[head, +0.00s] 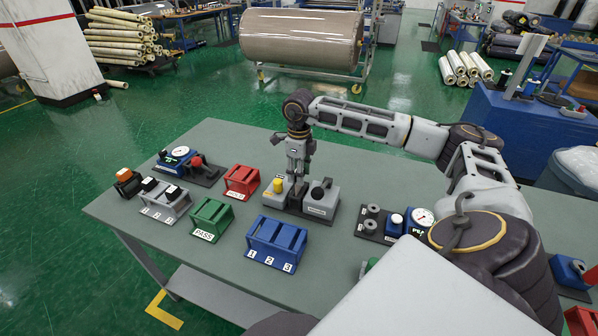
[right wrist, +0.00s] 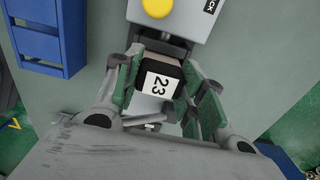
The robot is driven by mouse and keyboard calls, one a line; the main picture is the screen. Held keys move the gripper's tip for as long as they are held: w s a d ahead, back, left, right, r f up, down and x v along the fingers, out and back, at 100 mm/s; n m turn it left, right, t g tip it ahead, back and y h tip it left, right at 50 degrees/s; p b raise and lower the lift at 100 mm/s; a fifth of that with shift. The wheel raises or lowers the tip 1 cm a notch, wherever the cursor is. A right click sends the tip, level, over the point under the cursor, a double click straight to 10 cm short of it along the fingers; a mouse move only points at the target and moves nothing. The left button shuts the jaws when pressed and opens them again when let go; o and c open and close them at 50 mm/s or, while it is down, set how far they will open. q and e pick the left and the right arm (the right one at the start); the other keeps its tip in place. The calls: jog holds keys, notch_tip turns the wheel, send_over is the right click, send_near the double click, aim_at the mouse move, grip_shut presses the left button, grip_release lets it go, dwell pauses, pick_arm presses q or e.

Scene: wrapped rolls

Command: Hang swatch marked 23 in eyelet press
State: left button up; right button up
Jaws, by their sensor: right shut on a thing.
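The swatch marked 23 (right wrist: 160,83) is a dark block with a white label. It sits between the green-padded fingers of my right gripper (right wrist: 165,90), which is shut on it. In the head view my right gripper (head: 297,178) points down over the grey devices at the table's middle; the swatch is too small to make out there. A grey device with a yellow knob (head: 278,190) stands right by the gripper, and its yellow knob (right wrist: 157,7) shows just beyond the swatch in the wrist view. I cannot tell which device is the eyelet press. My left gripper is not in view.

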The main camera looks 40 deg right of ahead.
aim_at(299, 191)
jog(key=shift+f+b, duration=0.4)
jog(key=shift+f, duration=0.45)
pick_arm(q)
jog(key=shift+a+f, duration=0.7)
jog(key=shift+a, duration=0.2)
pick_arm(e)
jog(key=shift+f, duration=0.1)
pick_arm(q)
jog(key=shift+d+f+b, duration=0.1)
jog(key=shift+b, duration=0.2)
pick_arm(e)
jog(key=shift+f, duration=0.1)
jog(key=shift+f+b, duration=0.3)
jog(key=shift+f, duration=0.15)
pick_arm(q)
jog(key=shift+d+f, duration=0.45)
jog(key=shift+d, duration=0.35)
pick_arm(e)
jog(key=shift+f, duration=0.25)
jog(key=shift+f+b, duration=0.2)
jog(key=shift+b, duration=0.15)
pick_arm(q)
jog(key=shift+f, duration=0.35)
pick_arm(e)
jog(key=shift+f, duration=0.35)
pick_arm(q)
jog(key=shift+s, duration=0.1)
